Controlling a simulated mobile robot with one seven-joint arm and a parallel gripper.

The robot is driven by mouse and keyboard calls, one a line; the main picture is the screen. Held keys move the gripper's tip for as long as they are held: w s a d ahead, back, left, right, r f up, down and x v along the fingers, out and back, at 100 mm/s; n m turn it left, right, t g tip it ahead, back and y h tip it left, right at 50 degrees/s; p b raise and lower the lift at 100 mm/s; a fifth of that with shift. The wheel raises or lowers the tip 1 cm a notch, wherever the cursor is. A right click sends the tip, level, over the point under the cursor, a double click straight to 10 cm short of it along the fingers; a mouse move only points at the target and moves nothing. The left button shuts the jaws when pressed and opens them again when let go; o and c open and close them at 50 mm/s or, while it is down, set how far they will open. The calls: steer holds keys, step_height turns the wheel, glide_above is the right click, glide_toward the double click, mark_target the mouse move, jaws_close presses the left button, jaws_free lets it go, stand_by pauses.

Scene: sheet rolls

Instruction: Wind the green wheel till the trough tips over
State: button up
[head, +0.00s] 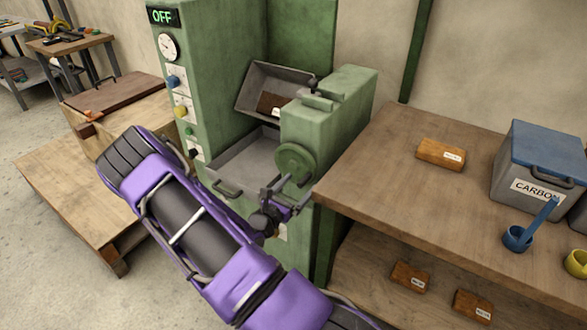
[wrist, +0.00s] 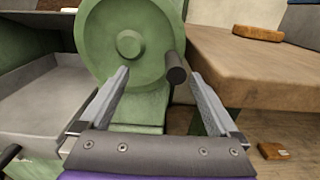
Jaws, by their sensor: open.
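The green wheel (head: 296,163) is on the front of the green machine housing, and it fills the upper middle of the wrist view (wrist: 125,45). Its dark crank handle (wrist: 176,68) sticks out from its right side. My gripper (head: 283,192) is open just in front of the wheel; in the wrist view its fingers (wrist: 160,85) spread to either side of the handle, without visible contact. The grey trough (head: 277,84) hangs tilted behind and left of the wheel, with brown material inside. A grey tray (head: 250,155) is below it.
The green control column (head: 190,70) with an OFF display stands left of the trough. A wooden bench (head: 400,190) adjoins the machine at right, carrying an orange-brown block (head: 440,154), a CARBON bin (head: 535,180) and a blue ladle (head: 518,238).

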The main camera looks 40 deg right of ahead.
steer(key=p+v, duration=0.1)
steer(key=v, duration=0.8)
stand_by(0.5)
stand_by(0.4)
